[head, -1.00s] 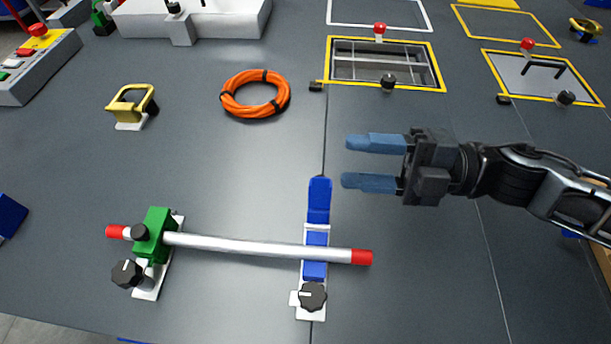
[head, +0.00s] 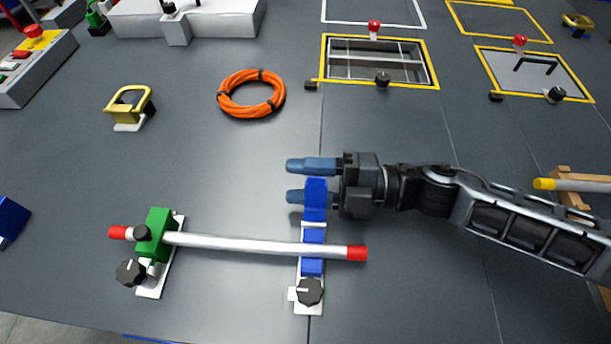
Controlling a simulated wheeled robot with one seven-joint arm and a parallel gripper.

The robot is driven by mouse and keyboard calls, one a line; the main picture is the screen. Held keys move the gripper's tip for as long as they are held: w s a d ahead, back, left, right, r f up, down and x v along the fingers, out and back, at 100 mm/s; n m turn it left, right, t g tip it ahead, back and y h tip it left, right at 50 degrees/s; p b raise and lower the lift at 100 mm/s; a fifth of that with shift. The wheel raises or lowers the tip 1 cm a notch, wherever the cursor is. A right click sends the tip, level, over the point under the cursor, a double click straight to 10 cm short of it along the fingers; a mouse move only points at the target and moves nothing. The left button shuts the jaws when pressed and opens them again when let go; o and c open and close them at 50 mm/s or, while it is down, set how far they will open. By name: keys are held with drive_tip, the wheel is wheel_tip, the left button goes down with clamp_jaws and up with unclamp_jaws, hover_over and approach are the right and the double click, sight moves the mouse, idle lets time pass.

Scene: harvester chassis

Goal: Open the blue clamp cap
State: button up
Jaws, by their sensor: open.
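The blue clamp cap (head: 315,201) stands out at the far end of the blue clamp (head: 313,258), on a white base with a black knob (head: 309,291) at its near end. A white rod (head: 240,244) with red ends lies across the blue clamp and the green clamp (head: 155,236). My gripper (head: 292,181) is open, its two blue fingers pointing left. In the picture the cap's far end shows between the fingers and partly covers the nearer finger. I cannot tell whether they touch.
An orange cable coil (head: 251,94) and a yellow handle (head: 130,107) lie farther back on the dark panel. A yellow-framed opening (head: 435,68) is behind my gripper. A yellow-tipped rod on a wooden stand (head: 565,171) is at the right.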

drive_tip(key=shift+c, duration=0.3)
clamp_jaws()
idle(0.3)
